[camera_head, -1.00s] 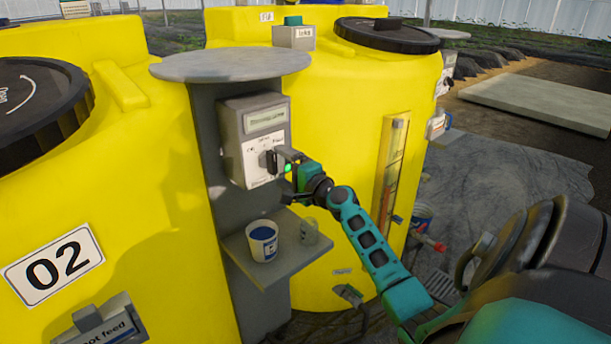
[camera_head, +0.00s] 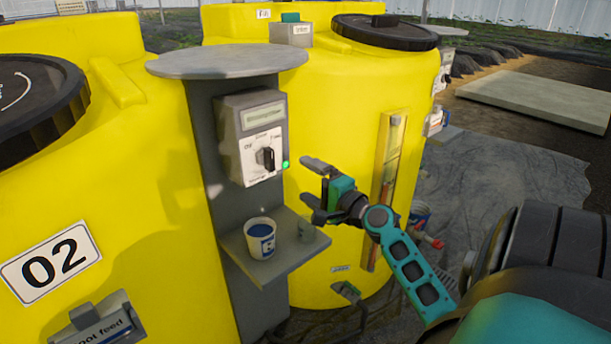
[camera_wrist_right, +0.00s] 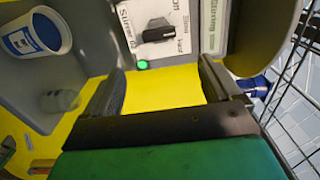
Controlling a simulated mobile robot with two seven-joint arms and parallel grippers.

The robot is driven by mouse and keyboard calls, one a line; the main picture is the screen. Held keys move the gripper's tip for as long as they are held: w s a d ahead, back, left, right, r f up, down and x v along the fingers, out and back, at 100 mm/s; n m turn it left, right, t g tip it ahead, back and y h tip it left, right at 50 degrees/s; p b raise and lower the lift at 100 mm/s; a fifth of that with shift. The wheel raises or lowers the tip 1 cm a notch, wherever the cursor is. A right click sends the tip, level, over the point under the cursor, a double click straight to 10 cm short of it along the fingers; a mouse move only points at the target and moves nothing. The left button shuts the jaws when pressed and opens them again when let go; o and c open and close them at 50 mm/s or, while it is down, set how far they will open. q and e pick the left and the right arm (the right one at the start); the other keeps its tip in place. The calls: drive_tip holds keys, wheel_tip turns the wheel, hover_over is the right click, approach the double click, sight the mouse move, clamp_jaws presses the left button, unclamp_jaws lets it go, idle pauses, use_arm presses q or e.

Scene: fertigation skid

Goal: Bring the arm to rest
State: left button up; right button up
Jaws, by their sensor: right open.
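My right gripper (camera_head: 312,182) is open and empty. It stands in front of the far yellow tank, to the right of the grey control box (camera_head: 251,138), and apart from it. The box has a display and a black rotary knob (camera_head: 265,159) on a white dial plate, with a lit green lamp (camera_head: 286,164) at its right edge. In the right wrist view the two open fingers (camera_wrist_right: 162,88) have nothing between them, and the knob (camera_wrist_right: 158,28) shows beyond them. My left gripper is not in view.
A small shelf (camera_head: 262,268) below the box holds a white and blue cup (camera_head: 260,240) and a small greyish container (camera_head: 307,230). Yellow tanks (camera_head: 110,200) stand left and behind. A level gauge (camera_head: 388,190) is right of my gripper. Open ground lies at the right.

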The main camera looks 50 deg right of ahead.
drive_tip(key=s+a+f+n+g+y, duration=0.25)
drive_tip(key=a+f+n, duration=0.35)
drive_tip(key=a+f, duration=0.35)
drive_tip(key=s+a+f+n+g, duration=0.1)
drive_tip(key=s+a+f+n, duration=0.3)
drive_tip(key=a, duration=0.3)
drive_tip(key=s+a+f+n+g+y, duration=0.1)
drive_tip(key=s+a+f+n+g, duration=0.1)
drive_tip(key=s+a+f+n, duration=0.2)
drive_tip(key=s+a+f+n+g, duration=0.1)
drive_tip(key=s+a+f+n, duration=0.3)
drive_tip(key=a+n, duration=0.3)
drive_tip(key=a+f, duration=0.1)
drive_tip(key=a, duration=0.3)
drive_tip(key=shift+n+g, duration=0.35)
drive_tip(key=shift+n, duration=0.05)
drive_tip(key=shift+f, duration=0.1)
